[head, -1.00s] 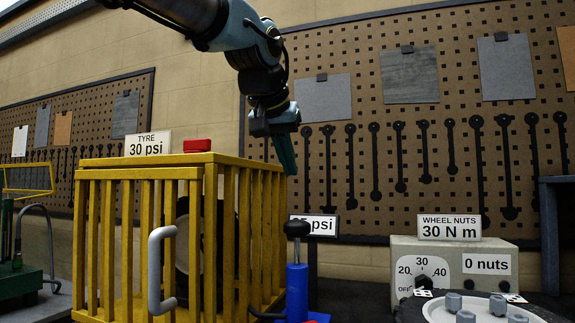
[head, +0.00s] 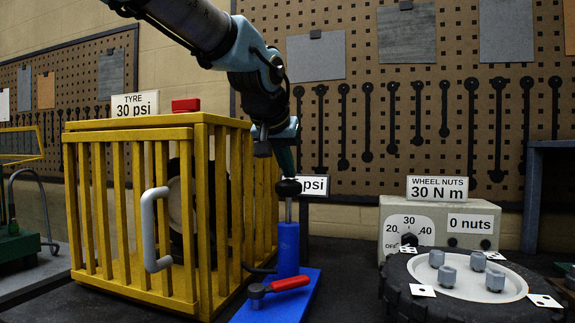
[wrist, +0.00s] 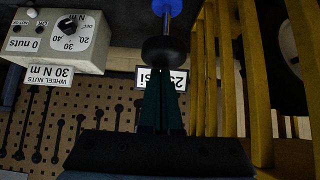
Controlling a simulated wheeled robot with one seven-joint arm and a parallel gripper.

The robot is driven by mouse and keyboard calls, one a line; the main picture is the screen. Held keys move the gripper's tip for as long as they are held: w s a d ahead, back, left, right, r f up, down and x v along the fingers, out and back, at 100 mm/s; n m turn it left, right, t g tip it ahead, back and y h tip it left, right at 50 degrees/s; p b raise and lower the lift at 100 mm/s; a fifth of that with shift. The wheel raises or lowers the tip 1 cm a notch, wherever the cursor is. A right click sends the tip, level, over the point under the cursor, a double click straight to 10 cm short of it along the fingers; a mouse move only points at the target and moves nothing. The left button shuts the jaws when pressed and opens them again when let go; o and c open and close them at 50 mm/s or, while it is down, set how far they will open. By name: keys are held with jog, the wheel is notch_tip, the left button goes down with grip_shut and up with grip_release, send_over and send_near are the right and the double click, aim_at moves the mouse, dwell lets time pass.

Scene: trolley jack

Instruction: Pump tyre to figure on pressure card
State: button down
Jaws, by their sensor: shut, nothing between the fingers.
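The pressure card (head: 135,105) on the yellow cage reads "TYRE 30 psi". The tyre (head: 180,205) stands inside the cage, partly hidden by the bars.
The yellow cage (head: 130,131) with a white handle (head: 150,230) stands left of the pump. A red-handled lever (head: 285,284) lies on the pump's blue base. A grey box (head: 395,215) marked "30 N m" and "0 nuts" and a wheel with nuts (head: 470,282) stand right. Dark bench lies between.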

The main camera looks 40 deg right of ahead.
aim_at(285, 183)
notch_tip(285, 183, down, 6)
jog(key=b, duration=0.4)
jog(key=shift+r, duration=0.25)
jog(key=shift+a, duration=0.1)
jog(key=shift+r+p, duration=0.45)
jog(key=shift+r, duration=0.15)
notch_tip(285, 183, up, 4)
jog(key=p, duration=0.3)
jog(key=shift+r, duration=0.15)
jog(key=b+v, duration=0.1)
jog(key=v, duration=0.8)
jog(key=shift+a+b, duration=0.2)
jog(key=shift+b, duration=0.1)
